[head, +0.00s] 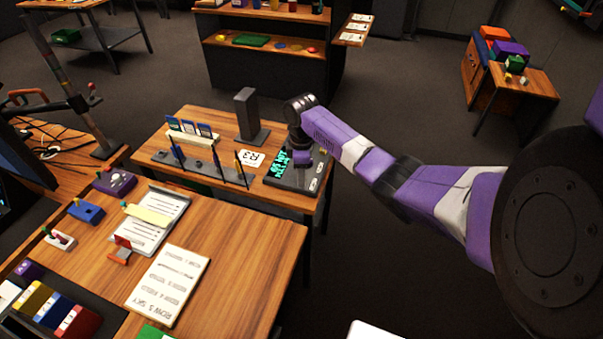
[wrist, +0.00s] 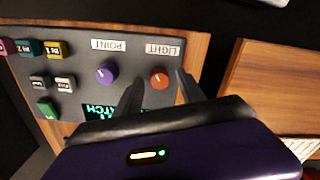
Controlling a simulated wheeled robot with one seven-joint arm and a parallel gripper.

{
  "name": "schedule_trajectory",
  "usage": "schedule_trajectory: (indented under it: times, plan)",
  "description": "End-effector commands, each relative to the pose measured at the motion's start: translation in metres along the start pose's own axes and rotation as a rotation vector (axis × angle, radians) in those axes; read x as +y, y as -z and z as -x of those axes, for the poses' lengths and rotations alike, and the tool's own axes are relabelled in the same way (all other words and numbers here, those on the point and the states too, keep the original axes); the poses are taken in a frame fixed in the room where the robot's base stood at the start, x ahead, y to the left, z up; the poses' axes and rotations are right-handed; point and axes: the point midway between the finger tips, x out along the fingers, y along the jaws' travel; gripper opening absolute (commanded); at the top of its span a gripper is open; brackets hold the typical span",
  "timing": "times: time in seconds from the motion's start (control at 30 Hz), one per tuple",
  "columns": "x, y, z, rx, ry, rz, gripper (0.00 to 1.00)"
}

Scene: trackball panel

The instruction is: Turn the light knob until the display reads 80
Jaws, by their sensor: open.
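The panel (head: 305,180) is a dark box on the far wooden table in the head view, and its grey face (wrist: 75,60) fills the left of the wrist view. The light knob (wrist: 159,79) is orange and sits beside the upside-down LIGHT label (wrist: 163,49). My gripper (head: 303,158) is over the panel. In the wrist view my gripper (wrist: 160,80) is open, with one finger on each side of the light knob; contact is not clear. The display (wrist: 100,111) shows green letters, partly hidden by my gripper. It also shows in the head view (head: 280,163), but its number is unreadable.
A purple POINT knob (wrist: 107,74) sits close left of the light knob. Several coloured buttons (wrist: 52,48) are at the panel's left. A dark upright block (head: 247,112) and a rack of blue cards (head: 190,130) stand on the same table. Floor is clear right of it.

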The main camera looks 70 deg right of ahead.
Motion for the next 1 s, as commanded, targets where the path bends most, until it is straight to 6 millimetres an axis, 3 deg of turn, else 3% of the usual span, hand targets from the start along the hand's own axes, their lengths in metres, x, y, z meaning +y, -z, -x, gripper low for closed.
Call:
schedule_trajectory:
  times: [0.17, 0.4, 0.73, 1.0]
  plan:
    - [-0.0001, 0.0002, 0.0000, 0.000, 0.000, 0.000, 0.45]
    - [0.0000, 0.0001, 0.0002, 0.000, 0.000, 0.000, 0.00]
    - [-0.0002, 0.0006, 0.0016, 0.000, 0.000, -0.027, 0.00]
    - [-0.0013, 0.0008, 0.0032, 0.000, 0.003, -0.172, 0.00]
